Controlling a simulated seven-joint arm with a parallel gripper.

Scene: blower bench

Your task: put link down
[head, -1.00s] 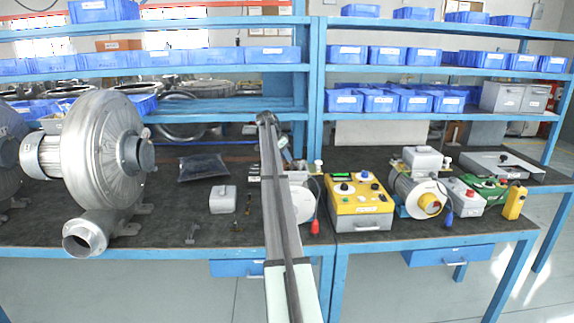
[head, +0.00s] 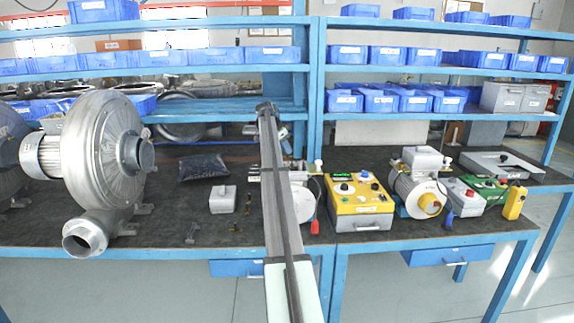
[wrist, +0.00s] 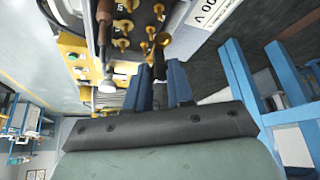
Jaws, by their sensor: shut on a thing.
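In the wrist view my gripper (wrist: 160,72) has its two blue fingers closed around a narrow dark piece, which I take to be the link (wrist: 160,92). Most of it is hidden between the fingers. Just beyond the fingertips is a terminal block with several brass studs (wrist: 124,43). I cannot tell whether the link touches a stud. In the head view my arm hides most of the gripper and the motor behind it (head: 302,204). Small dark and brass pieces (head: 235,227) lie on the bench left of my arm.
A grey box (head: 222,199) and a dark bag (head: 203,167) stand left of my arm, with a large blower (head: 100,150) farther left. A yellow control box (head: 358,203) and another motor (head: 418,190) stand to the right. Bare bench mat (head: 165,220) shows near the front left.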

